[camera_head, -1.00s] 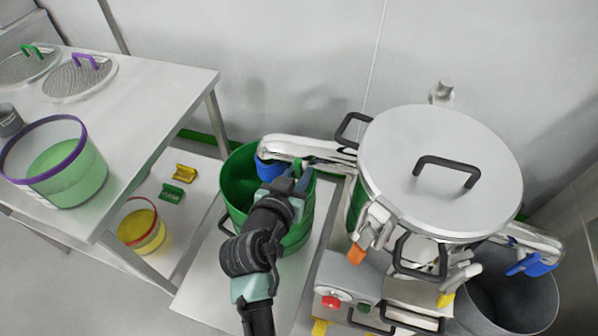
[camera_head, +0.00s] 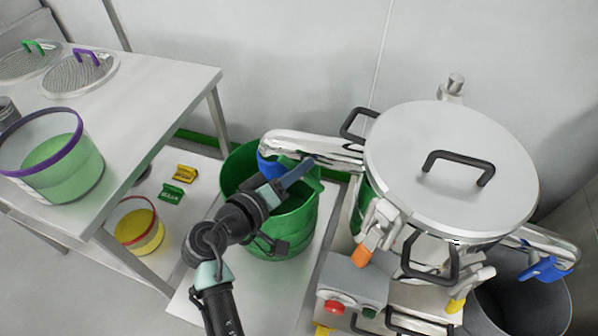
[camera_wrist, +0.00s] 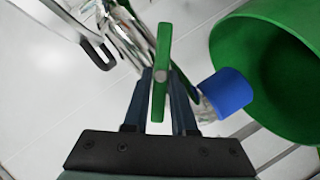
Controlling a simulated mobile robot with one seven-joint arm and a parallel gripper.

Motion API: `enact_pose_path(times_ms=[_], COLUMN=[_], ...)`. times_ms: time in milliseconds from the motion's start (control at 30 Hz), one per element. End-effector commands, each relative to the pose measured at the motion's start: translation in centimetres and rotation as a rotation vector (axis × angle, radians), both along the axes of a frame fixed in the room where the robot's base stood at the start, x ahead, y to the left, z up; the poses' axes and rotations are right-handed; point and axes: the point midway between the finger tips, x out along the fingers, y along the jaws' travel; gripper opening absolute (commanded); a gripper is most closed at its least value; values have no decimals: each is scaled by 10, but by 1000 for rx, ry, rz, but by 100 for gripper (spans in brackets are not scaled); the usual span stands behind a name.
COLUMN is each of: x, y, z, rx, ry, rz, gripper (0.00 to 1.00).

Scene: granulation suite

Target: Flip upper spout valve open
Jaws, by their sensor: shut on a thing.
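The upper spout (camera_head: 318,145) is a shiny metal tube leaving the left side of the lidded drum. Its blue end (camera_head: 270,166) hangs over the green bucket; the blue end also shows in the wrist view (camera_wrist: 228,92). The green valve lever (camera_wrist: 161,70) lies between my gripper's fingers (camera_wrist: 163,92) in the wrist view, slanted across the tube, neither in line with it nor clearly square to it. My gripper (camera_head: 296,173) is shut on this lever. In the head view the fingers and bucket make the lever hard to make out.
The green bucket (camera_head: 296,235) stands directly under the spout and my gripper. The lidded drum (camera_head: 400,160) with black handles is to the right. A control box with a red button (camera_head: 334,307) sits below it. A table (camera_head: 160,90) with sieves is at left.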

Motion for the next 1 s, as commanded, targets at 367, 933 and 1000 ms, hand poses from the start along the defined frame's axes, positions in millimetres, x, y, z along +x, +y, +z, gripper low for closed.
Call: enact_pose_path(times_ms=[367,933,1000], x=[1,1,1], y=[2,3,3], z=[-5,-6,-6], rx=[-334,-627,-639], ry=[106,201,205], rz=[2,2,2], gripper=[0,0,0])
